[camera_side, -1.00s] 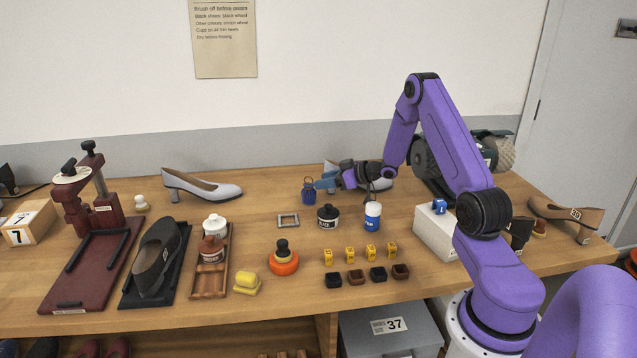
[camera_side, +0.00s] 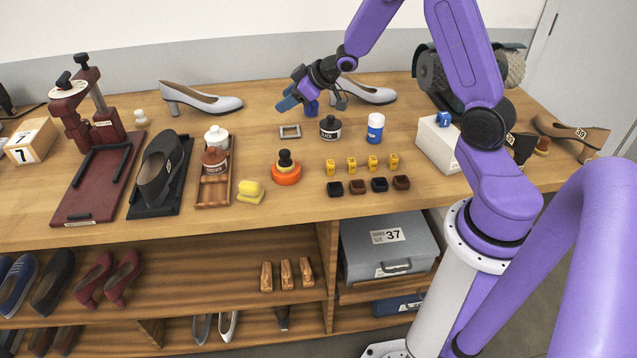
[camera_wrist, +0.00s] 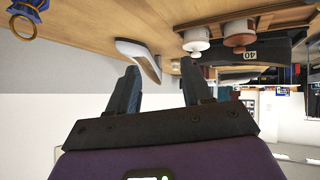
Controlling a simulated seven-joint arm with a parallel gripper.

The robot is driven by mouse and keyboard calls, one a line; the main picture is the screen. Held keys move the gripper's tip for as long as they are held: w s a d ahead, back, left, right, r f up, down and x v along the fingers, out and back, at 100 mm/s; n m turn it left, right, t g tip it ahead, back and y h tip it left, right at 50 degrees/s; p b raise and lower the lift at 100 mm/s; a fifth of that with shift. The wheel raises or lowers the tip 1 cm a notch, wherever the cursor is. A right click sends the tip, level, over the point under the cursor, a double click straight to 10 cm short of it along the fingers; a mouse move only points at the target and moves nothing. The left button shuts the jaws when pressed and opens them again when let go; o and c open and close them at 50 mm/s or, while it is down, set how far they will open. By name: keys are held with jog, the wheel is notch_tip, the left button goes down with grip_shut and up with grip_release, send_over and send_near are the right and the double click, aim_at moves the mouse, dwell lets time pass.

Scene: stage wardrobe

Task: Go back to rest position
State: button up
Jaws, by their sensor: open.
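My gripper (camera_side: 286,100) is in the middle of the side view, in the air over the back of the bench, with its blue fingers pointing left. In the wrist view its two fingers (camera_wrist: 160,84) are spread apart with nothing between them. A small dark blue item (camera_side: 311,108) stands on the bench just behind the gripper and is partly hidden by it. In the wrist view a dark blue item with a gold ring (camera_wrist: 23,26) shows at the top left, clear of the fingers.
A grey pump (camera_side: 365,93) stands behind the gripper and another pump (camera_side: 205,102) to its left. A red press (camera_side: 95,165) is at the left.

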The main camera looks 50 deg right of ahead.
jog(key=s+a+r, duration=0.1)
jog(key=s+a, duration=0.1)
jog(key=a, duration=0.1)
jog(key=s+a+r+n+g, duration=0.1)
jog(key=s+a, duration=0.1)
jog(key=a, duration=0.2)
jog(key=s+a+r+g, duration=0.1)
jog(key=s+a, duration=0.2)
jog(key=shift+s+a+n, duration=0.1)
jog(key=shift+a+n, duration=0.05)
jog(key=shift+n, duration=0.15)
jog(key=s+a+r+n+g, duration=0.25)
jog(key=s+a, duration=0.35)
jog(key=s, duration=0.5)
jog(key=s+n+g+h, duration=0.2)
jog(key=s+g, duration=0.3)
jog(key=s, duration=1.5)
jog(key=shift+s+d+r+n, duration=0.2)
jog(key=shift+d+r+n, duration=0.15)
jog(key=shift+n, duration=0.3)
